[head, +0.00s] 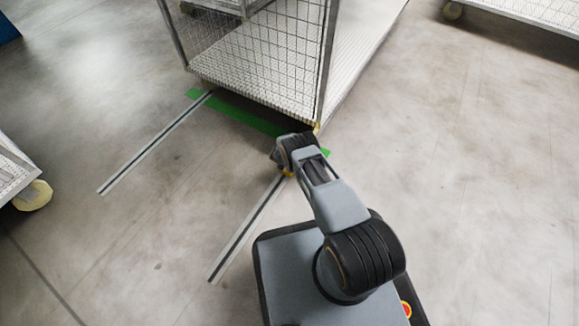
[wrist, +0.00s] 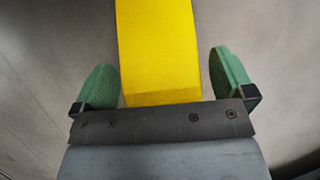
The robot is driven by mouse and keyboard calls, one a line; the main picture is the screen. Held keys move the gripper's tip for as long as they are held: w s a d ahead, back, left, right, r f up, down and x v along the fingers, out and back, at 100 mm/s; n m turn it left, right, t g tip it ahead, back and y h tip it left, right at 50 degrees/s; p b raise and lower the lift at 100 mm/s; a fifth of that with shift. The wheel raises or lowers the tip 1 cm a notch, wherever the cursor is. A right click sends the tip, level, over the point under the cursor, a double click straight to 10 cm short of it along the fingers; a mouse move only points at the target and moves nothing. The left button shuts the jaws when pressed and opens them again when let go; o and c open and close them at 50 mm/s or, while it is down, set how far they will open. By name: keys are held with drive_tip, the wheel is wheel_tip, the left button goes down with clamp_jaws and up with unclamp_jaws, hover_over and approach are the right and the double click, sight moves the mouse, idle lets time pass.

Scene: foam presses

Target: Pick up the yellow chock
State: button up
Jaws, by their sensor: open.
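The yellow chock (wrist: 158,52) fills the upper middle of the wrist view, a long yellow block running up out of the frame. My gripper (wrist: 163,78) is open, with one green finger pad on each side of the chock and a gap between each pad and the chock. The chock's near end lies close to the gripper's dark front plate. In the head view my arm reaches forward to the floor by the mesh cart's near corner.
A wire-mesh cart (head: 262,62) stands just ahead, with a green floor strip (head: 236,114) at its front. Two pale rails (head: 152,146) lie on the floor. Other carts stand at the left edge (head: 14,172) and upper right (head: 530,12). The floor at right is clear.

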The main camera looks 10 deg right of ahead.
drive_tip(key=shift+c, duration=0.5)
drive_tip(key=c, duration=1.1)
drive_tip(key=shift+r, duration=0.1)
drive_tip(key=shift+r+p, duration=0.35)
drive_tip(key=shift+r, duration=0.2)
wheel_tip(320, 180, up, 3)
drive_tip(key=shift+f+p, duration=0.15)
drive_tip(key=shift+p, duration=0.7)
drive_tip(key=s+r+p, duration=0.9)
drive_tip(key=s+p, duration=0.2)
drive_tip(key=s, duration=0.3)
drive_tip(key=shift+p, duration=0.4)
drive_tip(key=shift+d, duration=0.1)
